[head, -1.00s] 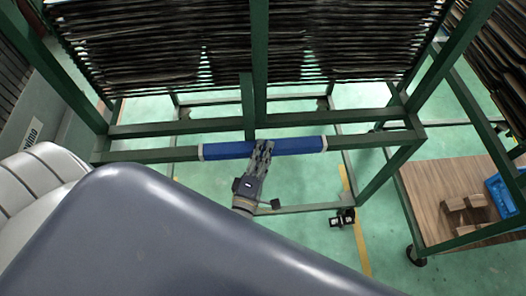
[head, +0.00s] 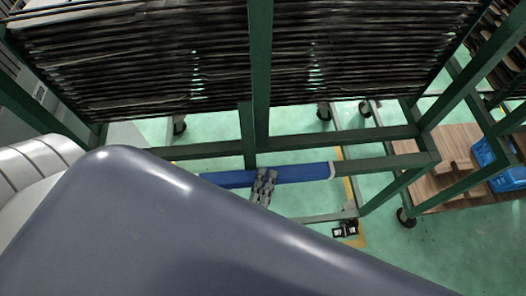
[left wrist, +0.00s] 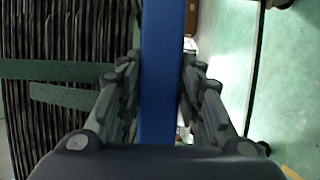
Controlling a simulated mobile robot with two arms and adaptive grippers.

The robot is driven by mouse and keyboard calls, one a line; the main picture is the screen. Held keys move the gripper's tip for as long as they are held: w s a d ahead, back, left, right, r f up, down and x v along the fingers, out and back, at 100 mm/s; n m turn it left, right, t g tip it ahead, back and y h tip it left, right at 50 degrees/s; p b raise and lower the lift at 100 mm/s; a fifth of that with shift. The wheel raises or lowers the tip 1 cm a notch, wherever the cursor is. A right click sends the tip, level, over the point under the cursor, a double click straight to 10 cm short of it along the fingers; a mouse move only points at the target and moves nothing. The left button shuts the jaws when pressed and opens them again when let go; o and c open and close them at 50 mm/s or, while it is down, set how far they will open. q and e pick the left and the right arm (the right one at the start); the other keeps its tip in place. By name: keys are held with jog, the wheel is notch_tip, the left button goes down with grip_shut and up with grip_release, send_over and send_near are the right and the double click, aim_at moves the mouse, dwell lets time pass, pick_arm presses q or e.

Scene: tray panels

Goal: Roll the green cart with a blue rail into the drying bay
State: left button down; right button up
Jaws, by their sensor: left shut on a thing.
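The green cart (head: 258,75) stands in front of me in the head view, its frame filled with a stack of dark panels (head: 150,65). Its blue rail (head: 305,173) runs across the near side, low on the frame. My left gripper (head: 264,178) is shut on the rail near its middle. In the left wrist view the rail (left wrist: 161,100) passes between the fingers of the same gripper (left wrist: 161,55), one on each side. My own dark body hides the rail's left end in the head view. My right gripper is not in view.
A second green-framed cart with a wooden deck (head: 440,143) stands close on the right. It carries brown blocks and a blue bin (head: 497,165). A yellow floor line (head: 352,195) runs beneath the green cart's right part. Green floor (head: 410,245) is clear at lower right.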

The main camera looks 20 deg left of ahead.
pick_arm(q)
jog(key=shift+s+d+f, duration=0.1)
jog(key=shift+s+d, duration=0.4)
jog(key=shift+s, duration=0.15)
jog(key=c, duration=1.1)
grip_release()
